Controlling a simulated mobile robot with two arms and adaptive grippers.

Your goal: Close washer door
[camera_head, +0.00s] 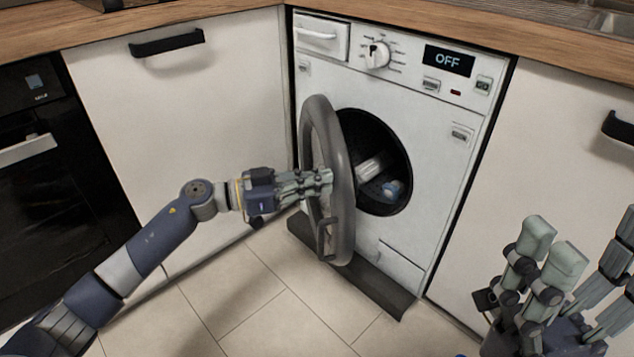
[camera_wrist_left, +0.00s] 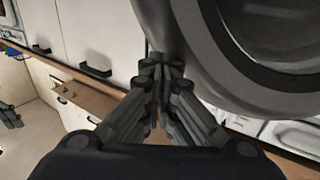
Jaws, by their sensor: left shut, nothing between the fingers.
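The white washer (camera_head: 446,112) is built in under the counter, with its display reading OFF. Its round grey door (camera_head: 343,165) stands open, swung out to the left of the dark drum opening (camera_head: 375,150). Some light-coloured items (camera_head: 382,188) lie inside the drum. My left gripper (camera_head: 328,183) is shut and empty, with its fingertips at the outer side of the door. In the left wrist view the fingertips (camera_wrist_left: 163,68) are close to the door rim (camera_wrist_left: 190,62); I cannot tell whether they touch. My right gripper (camera_head: 553,250) is at the lower right, away from the washer, with its fingers apart.
A white cabinet (camera_head: 180,110) with a black handle stands left of the washer, and a black oven (camera_head: 50,190) is at the far left. Another white cabinet (camera_head: 560,130) is on the right. The tiled floor (camera_head: 270,300) in front is clear.

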